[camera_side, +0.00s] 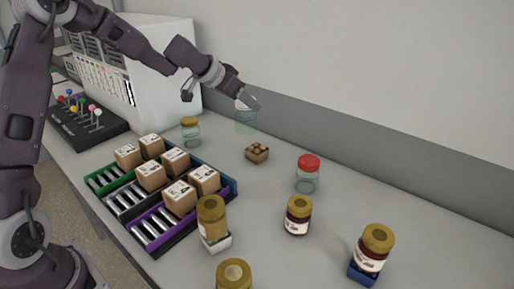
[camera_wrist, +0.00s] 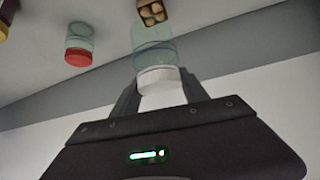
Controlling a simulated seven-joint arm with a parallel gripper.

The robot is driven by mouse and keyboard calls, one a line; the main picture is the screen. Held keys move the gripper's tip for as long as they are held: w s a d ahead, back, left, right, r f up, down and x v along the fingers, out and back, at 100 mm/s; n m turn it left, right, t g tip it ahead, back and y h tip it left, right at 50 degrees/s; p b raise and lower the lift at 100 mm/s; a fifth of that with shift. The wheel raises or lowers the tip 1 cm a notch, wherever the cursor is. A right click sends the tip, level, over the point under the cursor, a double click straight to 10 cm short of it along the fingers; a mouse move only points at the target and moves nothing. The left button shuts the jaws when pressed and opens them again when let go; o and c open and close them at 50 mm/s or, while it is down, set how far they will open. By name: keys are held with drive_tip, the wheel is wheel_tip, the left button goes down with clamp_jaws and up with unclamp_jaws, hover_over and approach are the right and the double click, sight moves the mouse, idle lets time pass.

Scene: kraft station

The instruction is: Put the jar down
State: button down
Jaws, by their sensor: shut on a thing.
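A clear, empty-looking glass jar (camera_side: 245,121) hangs from my gripper (camera_side: 248,101) near the back wall in the side view. In the wrist view the jar (camera_wrist: 153,50) has a white lid (camera_wrist: 158,75), and my gripper (camera_wrist: 158,90) is shut on that lid. The jar looks upright.
A small box with brown round items (camera_side: 257,153) stands just in front of the jar. A red-lidded jar (camera_side: 307,174) is to its right and a gold-lidded jar (camera_side: 190,130) to its left. The back right table is clear.

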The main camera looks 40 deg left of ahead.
drive_tip(key=w+r+m+h, duration=0.1)
drive_tip(key=w+m+h, duration=0.1)
drive_tip(key=w, duration=0.3)
drive_tip(key=shift+m, duration=0.3)
wheel_tip(320, 180, down, 9)
drive_tip(key=shift+f, duration=0.1)
drive_tip(key=shift+f+g, duration=0.15)
drive_tip(key=shift+g, duration=0.15)
drive_tip(key=c, duration=0.6)
unclamp_jaws()
